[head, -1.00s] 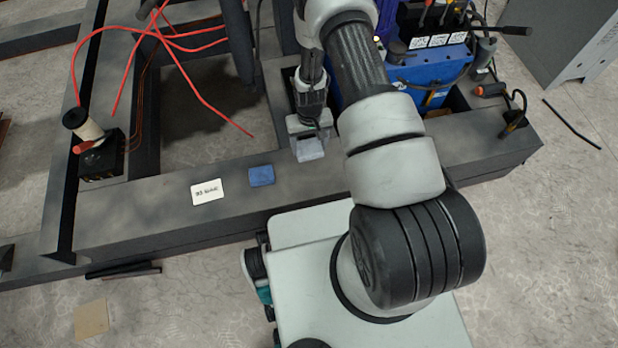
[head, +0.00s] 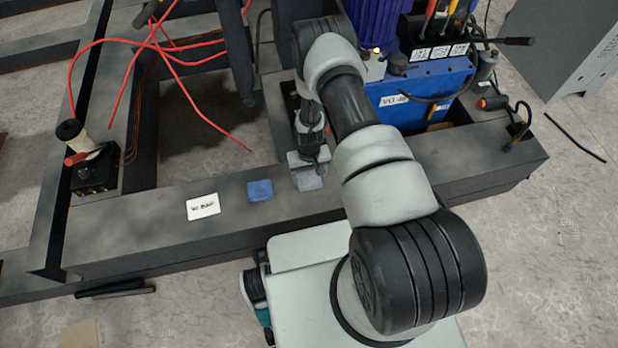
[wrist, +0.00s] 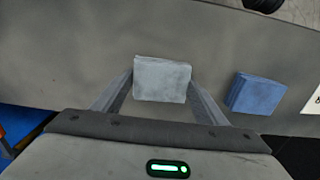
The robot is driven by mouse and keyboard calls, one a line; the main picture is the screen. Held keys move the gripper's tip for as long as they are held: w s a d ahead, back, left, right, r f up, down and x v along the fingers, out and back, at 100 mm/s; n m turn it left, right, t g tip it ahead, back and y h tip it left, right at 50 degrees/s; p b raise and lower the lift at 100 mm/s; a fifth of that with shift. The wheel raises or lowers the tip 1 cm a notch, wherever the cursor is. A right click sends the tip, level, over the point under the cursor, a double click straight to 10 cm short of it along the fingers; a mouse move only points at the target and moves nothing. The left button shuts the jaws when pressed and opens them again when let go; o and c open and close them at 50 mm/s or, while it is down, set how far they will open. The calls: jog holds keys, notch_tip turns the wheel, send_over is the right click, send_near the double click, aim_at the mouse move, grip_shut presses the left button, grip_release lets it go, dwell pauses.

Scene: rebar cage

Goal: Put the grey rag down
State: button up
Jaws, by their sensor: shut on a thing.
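The grey rag (wrist: 162,80) is a folded light-grey square between the fingertips of my gripper (wrist: 161,84) in the wrist view. In the head view my gripper (head: 307,168) points down over the dark beam top, with the grey rag (head: 308,181) at its tips. The fingers are shut on the rag's two sides. The rag is at or very close to the beam's surface; I cannot tell if it touches.
A blue folded rag (head: 260,190) lies on the beam (head: 140,232) left of my gripper, with a white label card (head: 203,207) beyond it. A blue machine (head: 425,90) stands behind right. A black box with a spool (head: 92,170) sits at the left end.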

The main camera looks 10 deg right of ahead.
jog(key=o, duration=1)
jog(key=shift+f, duration=0.1)
